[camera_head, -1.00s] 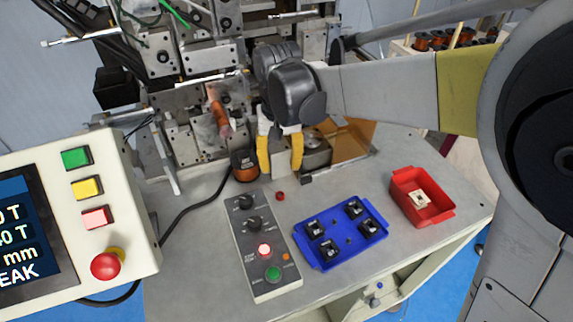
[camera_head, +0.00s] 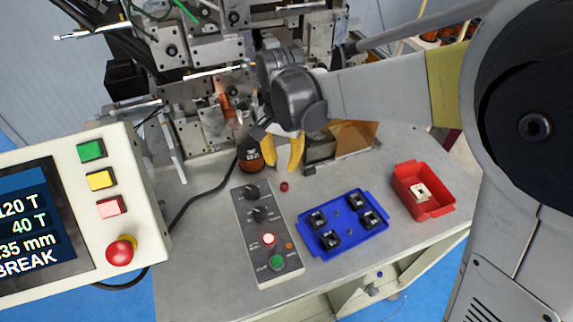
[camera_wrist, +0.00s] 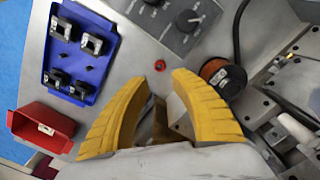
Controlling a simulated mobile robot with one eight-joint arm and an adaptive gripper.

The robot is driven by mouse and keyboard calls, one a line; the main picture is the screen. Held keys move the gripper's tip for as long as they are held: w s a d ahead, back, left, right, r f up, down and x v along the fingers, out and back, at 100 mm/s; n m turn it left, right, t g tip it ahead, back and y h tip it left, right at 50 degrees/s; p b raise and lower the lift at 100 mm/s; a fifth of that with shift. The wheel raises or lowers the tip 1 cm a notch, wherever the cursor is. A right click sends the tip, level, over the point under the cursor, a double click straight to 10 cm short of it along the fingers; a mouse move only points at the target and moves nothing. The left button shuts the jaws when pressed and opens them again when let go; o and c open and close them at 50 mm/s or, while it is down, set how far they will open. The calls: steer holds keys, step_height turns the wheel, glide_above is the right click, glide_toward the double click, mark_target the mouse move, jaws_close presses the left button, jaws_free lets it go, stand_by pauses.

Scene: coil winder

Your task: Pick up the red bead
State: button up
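The red bead (camera_head: 284,187) is a small red ring-like piece on the grey table, right of the control box and left of the blue tray. It also shows in the wrist view (camera_wrist: 160,65), just beyond the gap between my fingertips. My gripper (camera_head: 283,164) has yellow fingers and is above the table, just behind the bead in the head view. In the wrist view the fingers (camera_wrist: 161,76) are apart, with nothing held between them. The bead is apart from both fingers.
The control box (camera_head: 266,235) with knobs and buttons stands left of the bead. The blue tray (camera_head: 312,254) with several black parts is to the right, with a red bin (camera_head: 443,209) beyond it. A copper wire spool (camera_head: 251,158) stands close to my gripper's left.

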steer(key=b, duration=0.2)
glide_above(285, 185)
steer(key=shift+m, duration=0.4)
steer(key=f, duration=0.5)
steer(key=shift+s+a+f, duration=0.3)
steer(key=shift+s+f, duration=0.1)
steer(key=f, duration=0.1)
steer(key=f+b, duration=0.1)
steer(key=f, duration=0.3)
steer(key=shift+w+d+f+b, duration=0.15)
steer(key=shift+w+d+b, duration=0.1)
steer(key=shift+w+b, duration=0.15)
steer(key=c, duration=0.4)
steer(key=shift+c, duration=0.3)
